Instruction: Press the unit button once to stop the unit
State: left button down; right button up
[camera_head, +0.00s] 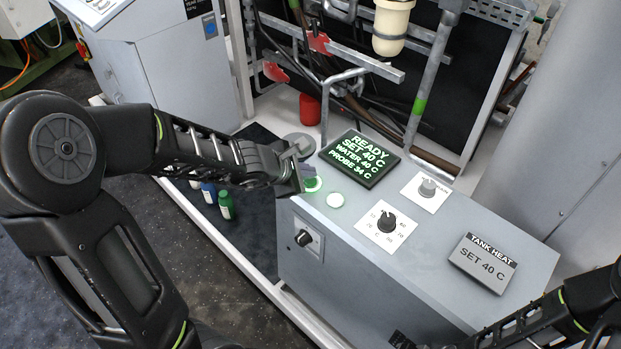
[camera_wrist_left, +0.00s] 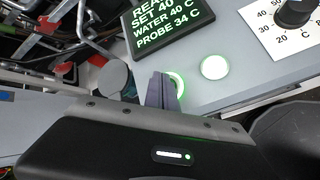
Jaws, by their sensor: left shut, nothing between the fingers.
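A grey control box (camera_head: 330,255) carries a button with a green-lit ring (camera_head: 313,184) at its left corner, and a white round button (camera_head: 335,200) with a faint green rim beside it. I cannot read which is the unit button. My left gripper (camera_head: 306,172) is shut and empty, its fingertips right at the green-ringed button and partly covering it. In the left wrist view the shut fingers (camera_wrist_left: 163,92) overlap the green ring (camera_wrist_left: 178,85); contact cannot be judged. The white button (camera_wrist_left: 214,67) is clear. My right gripper (camera_head: 400,341) is barely in view at the bottom edge.
A display (camera_head: 360,158) reads READY, SET 40 C, WATER 40 C, PROBE 34 C. Dials (camera_head: 387,222) and a TANK HEAT plate (camera_head: 483,262) lie to the right. Pipes and a frame (camera_head: 350,60) stand behind. Small bottles (camera_head: 226,205) stand below my left forearm.

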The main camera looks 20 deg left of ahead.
aim_at(307, 182)
pick_arm(q)
jog(key=shift+f+b, duration=0.45)
jog(key=shift+r+p, duration=0.4)
jog(key=shift+r, duration=0.15)
notch_tip(307, 182, up, 6)
jog(key=p, duration=0.5)
jog(key=shift+p, duration=0.3)
dwell(0.7)
